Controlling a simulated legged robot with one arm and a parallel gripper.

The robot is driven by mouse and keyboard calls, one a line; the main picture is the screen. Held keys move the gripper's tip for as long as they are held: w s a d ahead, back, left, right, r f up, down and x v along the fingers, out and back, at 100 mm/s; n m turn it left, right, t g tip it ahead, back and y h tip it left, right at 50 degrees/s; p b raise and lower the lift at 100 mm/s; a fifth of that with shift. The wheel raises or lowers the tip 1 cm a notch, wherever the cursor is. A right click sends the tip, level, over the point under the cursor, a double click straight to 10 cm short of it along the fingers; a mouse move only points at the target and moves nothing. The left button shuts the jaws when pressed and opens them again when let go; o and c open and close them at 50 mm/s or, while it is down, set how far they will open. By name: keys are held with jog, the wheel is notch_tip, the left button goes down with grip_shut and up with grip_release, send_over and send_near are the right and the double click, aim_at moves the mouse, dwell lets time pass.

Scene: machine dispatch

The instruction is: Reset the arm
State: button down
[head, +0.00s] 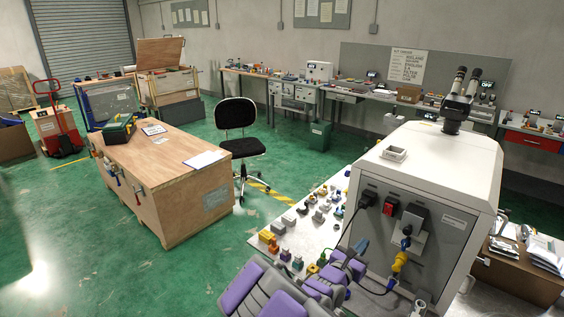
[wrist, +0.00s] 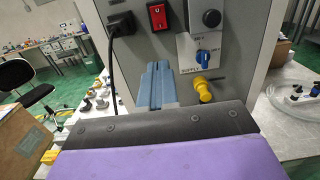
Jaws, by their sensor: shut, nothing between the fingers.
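My arm (head: 275,290), purple and dark grey, reaches in from the bottom of the head view toward the back of a white and grey machine (head: 440,160). My gripper (wrist: 157,86) shows blue fingers in the wrist view, shut together and empty, in front of the machine's grey panel. In the head view the gripper (head: 360,248) is small, just left of the panel's lower part. I cannot tell whether its tips touch the panel. The panel carries a red switch (head: 389,206), a black plug (head: 367,200), a blue knob (head: 405,243) and a yellow connector (head: 399,262).
A pale bench (head: 335,235) holds the machine and several small colored parts, close to my arm. A black cable (wrist: 112,70) hangs left of the fingers. A wooden crate (head: 165,185) and a black chair (head: 240,145) stand left. Green floor (head: 120,275) is open at lower left.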

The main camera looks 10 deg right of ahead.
jog(key=s+d+r+m+g+h+b, duration=0.1)
jog(key=s+d+r+m+g+h, duration=0.3)
jog(key=s+d+r+m+g, duration=0.55)
jog(key=s+a+r+m+g+y+b, duration=0.1)
jog(key=s+m+g, duration=0.2)
jog(key=s+m, duration=0.35)
jog(key=s+a+m+g+y, duration=0.1)
jog(key=s+m+g+y, duration=0.15)
jog(key=s, duration=0.75)
jog(key=s+a+f+m+y+b, duration=0.2)
jog(key=s+a+f+m+y, duration=0.55)
jog(key=s+a, duration=0.4)
jog(key=s+a+y, duration=0.2)
jog(key=a+y, duration=0.1)
jog(key=a, duration=0.4)
jog(key=s+a+t+y+b, duration=0.1)
jog(key=a+y, duration=0.3)
jog(key=a, duration=0.4)
jog(key=shift+s+a+f, duration=0.15)
jog(key=shift+s+f, duration=0.25)
jog(key=shift+s, duration=0.2)
